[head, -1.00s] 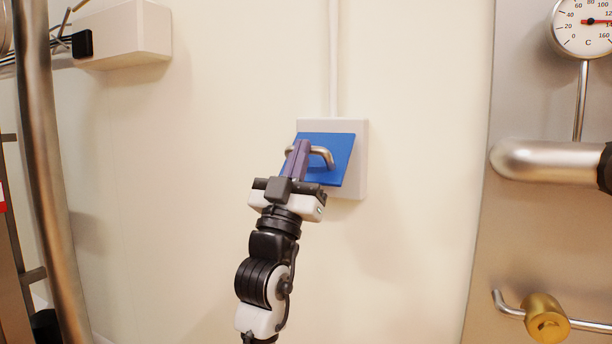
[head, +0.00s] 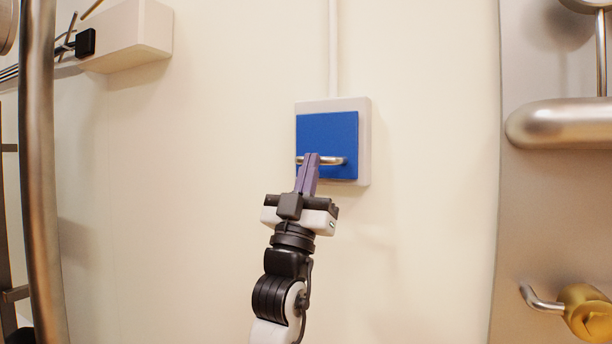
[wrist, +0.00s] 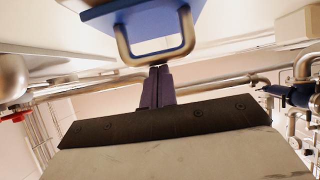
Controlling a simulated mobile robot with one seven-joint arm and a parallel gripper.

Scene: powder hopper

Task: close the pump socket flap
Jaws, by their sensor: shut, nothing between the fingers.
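The pump socket flap (head: 327,132) is a blue square panel over a pale wall box (head: 364,150). In the head view it lies roughly parallel to the box face; I cannot tell whether it is fully flush. Its metal handle (head: 335,161) runs across the lower part. In the wrist view the flap's blue edge (wrist: 163,55) and its U-shaped handle (wrist: 124,42) are at the top. My gripper (head: 312,156) is shut and empty, its fingertips at the handle bar. The fingertips (wrist: 159,70) show just below the handle in the wrist view; contact is unclear.
A vertical metal pipe (head: 40,170) stands at the left, with a pale box (head: 130,38) on the wall behind it. A steel panel at the right carries a thick horizontal pipe (head: 560,124) and a brass fitting (head: 588,312). The wall around the flap is clear.

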